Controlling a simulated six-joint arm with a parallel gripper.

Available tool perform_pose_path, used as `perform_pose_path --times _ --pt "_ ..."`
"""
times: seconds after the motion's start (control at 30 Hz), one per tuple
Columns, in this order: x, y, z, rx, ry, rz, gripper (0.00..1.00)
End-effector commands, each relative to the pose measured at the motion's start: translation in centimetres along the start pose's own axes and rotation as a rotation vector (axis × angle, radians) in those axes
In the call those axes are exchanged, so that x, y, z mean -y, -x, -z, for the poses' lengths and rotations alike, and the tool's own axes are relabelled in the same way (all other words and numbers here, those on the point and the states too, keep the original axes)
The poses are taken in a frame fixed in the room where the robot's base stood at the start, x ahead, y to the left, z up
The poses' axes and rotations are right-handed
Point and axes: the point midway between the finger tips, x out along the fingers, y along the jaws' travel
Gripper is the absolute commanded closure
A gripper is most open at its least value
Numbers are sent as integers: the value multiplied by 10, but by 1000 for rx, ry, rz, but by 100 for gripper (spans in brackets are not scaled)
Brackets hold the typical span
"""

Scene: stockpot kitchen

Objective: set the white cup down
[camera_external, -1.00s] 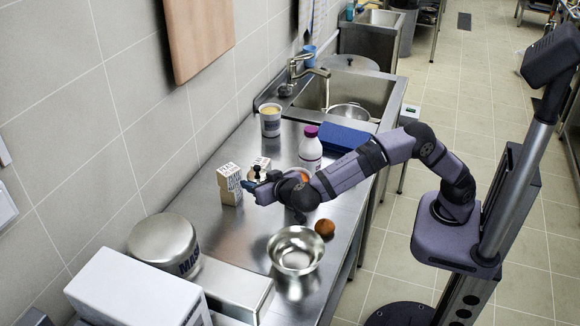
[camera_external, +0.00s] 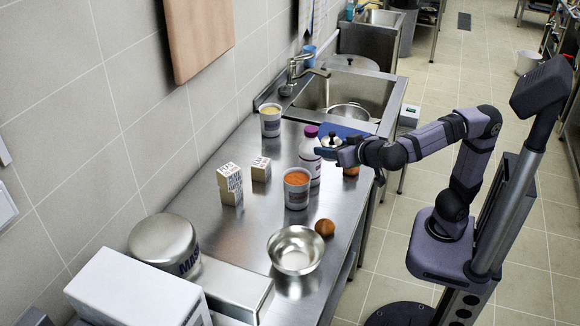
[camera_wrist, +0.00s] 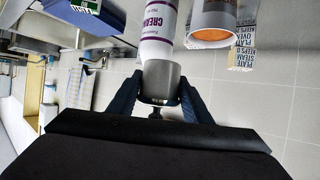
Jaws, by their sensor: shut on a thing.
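My gripper (camera_external: 334,146) is shut on a small grey cylindrical thing (camera_wrist: 160,80) with a dark knob. In the external view it shows as a pale, silvery piece beside the white bottle, over the counter's right side; whether it touches anything below is unclear. I cannot confirm that it is the white cup. In the wrist view it sits between both fingers, in line with the bottle (camera_wrist: 157,30). Two whitish labelled cups stand upright on the counter: one with orange contents (camera_external: 297,195) and one with yellowish contents (camera_external: 271,126) near the sink.
The white bottle with purple cap (camera_external: 310,155) and a blue box (camera_external: 343,132) are close to my gripper. A round orange-brown thing (camera_external: 351,170) is below it. Two printed blocks (camera_external: 230,186), a metal bowl (camera_external: 295,250) and a brown ball (camera_external: 325,227) stand nearer.

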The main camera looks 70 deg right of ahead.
Motion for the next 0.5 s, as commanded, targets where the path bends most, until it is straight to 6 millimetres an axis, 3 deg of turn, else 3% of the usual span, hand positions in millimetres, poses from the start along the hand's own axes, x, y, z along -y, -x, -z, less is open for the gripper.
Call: perform_pose_path --times 0.2,0.5 --pt "-27 -15 -43 0 0 -9 80" --pt "-44 -24 -69 -1 -8 -15 80"
